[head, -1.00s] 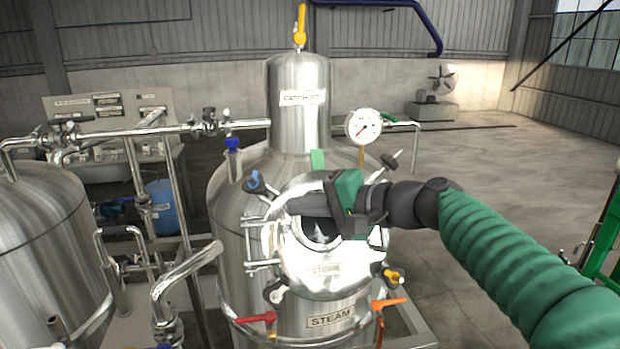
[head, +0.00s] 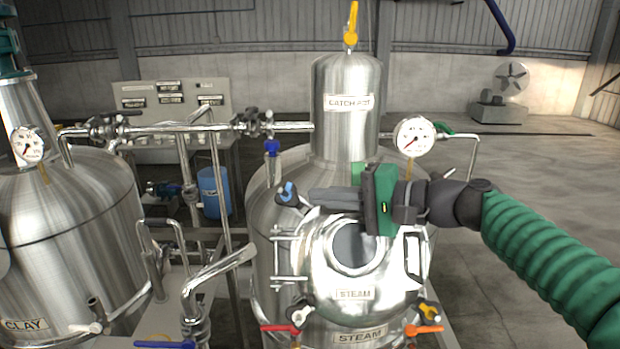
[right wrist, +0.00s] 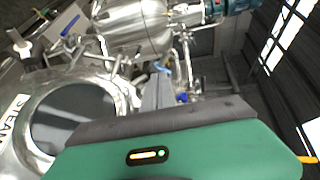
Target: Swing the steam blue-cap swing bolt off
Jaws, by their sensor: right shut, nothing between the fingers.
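The steam tank's round steel hatch (head: 318,268) faces me, with a STEAM label and a round window. The blue-cap swing bolt (head: 288,192) sits at the hatch's upper left rim, its blue cap on a dark knob. My right gripper (head: 310,196) reaches in from the right across the hatch's top, its fingers together and empty. The fingertips are right beside the blue-cap knob; I cannot tell whether they touch it. In the right wrist view the fingers (right wrist: 158,92) point toward a small blue spot at their tips. My left gripper is not in view.
A yellow-cap bolt (head: 428,312) is at the hatch's lower right. A red lever (head: 278,328) and an orange lever (head: 424,330) are below. A pressure gauge (head: 413,137) and a blue-handled valve (head: 271,148) stand behind. The CLAY tank (head: 70,240) is left.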

